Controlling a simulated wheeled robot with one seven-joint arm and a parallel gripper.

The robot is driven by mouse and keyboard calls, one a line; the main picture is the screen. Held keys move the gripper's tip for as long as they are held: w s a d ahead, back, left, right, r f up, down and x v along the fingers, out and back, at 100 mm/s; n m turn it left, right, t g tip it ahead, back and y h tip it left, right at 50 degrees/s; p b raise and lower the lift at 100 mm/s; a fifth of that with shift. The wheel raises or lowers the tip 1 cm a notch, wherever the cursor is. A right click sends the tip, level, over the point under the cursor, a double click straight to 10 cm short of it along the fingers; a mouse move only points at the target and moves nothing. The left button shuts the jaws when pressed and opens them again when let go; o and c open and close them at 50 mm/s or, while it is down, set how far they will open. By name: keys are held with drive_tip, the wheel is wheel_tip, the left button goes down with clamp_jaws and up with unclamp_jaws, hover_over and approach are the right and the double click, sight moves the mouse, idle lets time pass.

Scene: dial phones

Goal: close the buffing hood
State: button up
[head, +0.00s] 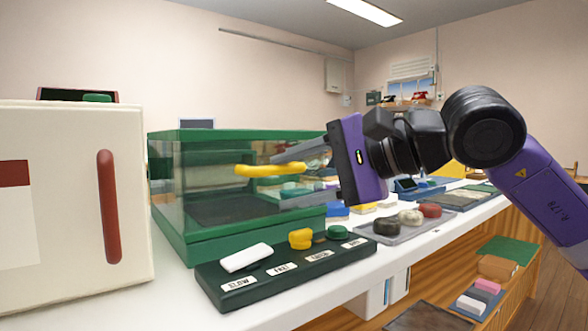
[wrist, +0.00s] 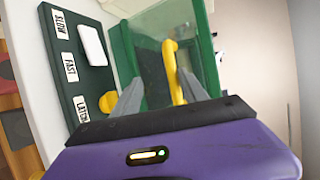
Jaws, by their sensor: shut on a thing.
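The buffing hood (head: 230,135) is a green-framed clear box on a green base (head: 240,235), standing on the white counter. Its glass and green frame also show in the wrist view (wrist: 205,52). A yellow bar handle (head: 265,170) runs along its front; in the wrist view the handle (wrist: 172,65) lies between my fingers. My gripper (head: 292,178) comes from the right and is shut on the handle, with its fingers on either side. My purple gripper body hides the hood's right end. I cannot tell how far the hood stands open.
A dark green panel (head: 285,275) with a white switch, a yellow knob and a green button sits in front of the hood. A cream cabinet (head: 70,200) with a red handle stands at left. Trays with polishing pieces (head: 410,222) lie to the right. Above the hood is free.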

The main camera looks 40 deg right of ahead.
drive_tip(key=shift+f, duration=0.1)
idle(0.3)
drive_tip(key=shift+s+d+p, duration=0.2)
drive_tip(key=shift+s+p, duration=0.1)
drive_tip(key=p+v, duration=0.2)
drive_tip(key=v, duration=0.5)
drive_tip(key=shift+r, duration=0.25)
